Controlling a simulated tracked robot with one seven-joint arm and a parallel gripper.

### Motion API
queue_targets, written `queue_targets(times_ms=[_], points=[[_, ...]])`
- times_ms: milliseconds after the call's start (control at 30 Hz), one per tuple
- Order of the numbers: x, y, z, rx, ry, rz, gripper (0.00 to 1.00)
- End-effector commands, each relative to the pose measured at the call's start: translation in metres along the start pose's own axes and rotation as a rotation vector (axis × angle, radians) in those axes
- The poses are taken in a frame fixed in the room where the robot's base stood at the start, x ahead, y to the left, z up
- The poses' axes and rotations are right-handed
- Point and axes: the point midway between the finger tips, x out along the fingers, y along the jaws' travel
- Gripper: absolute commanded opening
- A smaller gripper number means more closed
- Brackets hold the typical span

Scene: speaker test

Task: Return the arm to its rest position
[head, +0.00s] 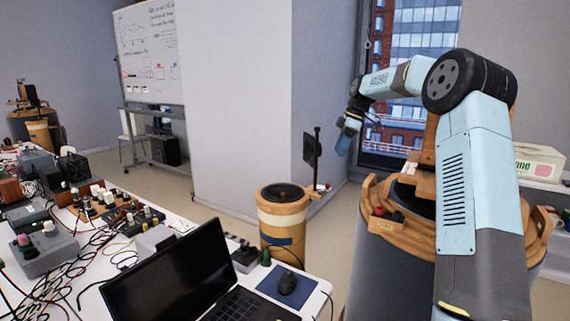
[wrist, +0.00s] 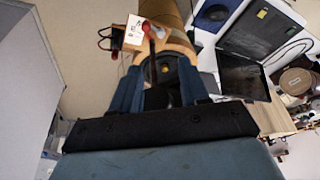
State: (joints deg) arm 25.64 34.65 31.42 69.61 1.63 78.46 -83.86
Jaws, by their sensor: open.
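My arm (head: 480,175) rises at the right of the head view, bends at a black joint and reaches left. My gripper (head: 349,136) hangs at its end, tilted down, in front of the window's left side. In the wrist view my gripper (wrist: 158,88) shows two blue fingers spread apart. Nothing is held between them. A tan cylinder top with a dark centre shows beyond the fingers, apart from them as far as I can tell.
A long table (head: 185,207) at left carries electronics, cables, an open laptop (head: 180,275) and a mouse (head: 288,283). A tan cylinder (head: 283,220) stands beyond it. A wooden-rimmed grey drum (head: 385,265) stands beside my arm. A white wall block (head: 240,100) lies left of my gripper.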

Motion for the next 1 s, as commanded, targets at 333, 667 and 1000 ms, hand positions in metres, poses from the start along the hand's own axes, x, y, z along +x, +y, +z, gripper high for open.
queue_targets(times_ms=[333, 667, 1000], points=[[-0.032, -0.086, -0.048, 0.214, -0.138, 0.086, 0.45], [-0.055, -0.176, -0.065, 0.444, -0.207, 0.209, 0.45], [-0.068, -0.273, -0.062, 0.692, -0.204, 0.354, 0.45]])
